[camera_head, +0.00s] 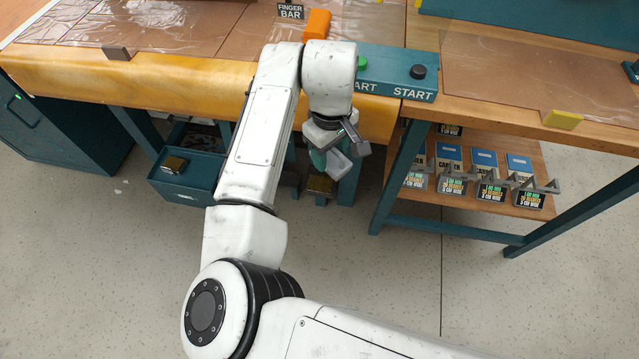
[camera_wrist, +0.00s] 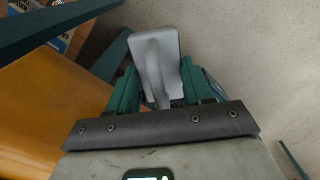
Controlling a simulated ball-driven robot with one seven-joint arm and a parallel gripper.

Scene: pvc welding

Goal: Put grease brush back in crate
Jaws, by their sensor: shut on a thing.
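My gripper (camera_head: 335,157) hangs in front of the bench, below its front edge, pointing down toward the floor. In the wrist view its two green fingers (camera_wrist: 158,68) are closed on a light grey piece with a flat, broad end and a raised handle-like ridge, which I take to be the grease brush (camera_wrist: 168,45). The piece also shows in the head view (camera_head: 338,164). A teal open box (camera_head: 190,189), which looks like the crate, sits under the bench left of my arm. A dark, gold-topped block lies at its top. My arm hides the box's right side.
The bench's yellow-orange front (camera_head: 130,85) and teal START button box (camera_head: 400,72) are above my gripper. Right of it, a teal-legged table (camera_head: 550,125) has a lower shelf with several labelled boxes and grey brackets. Another gold-topped block (camera_head: 320,184) is low behind my gripper. The front floor is clear.

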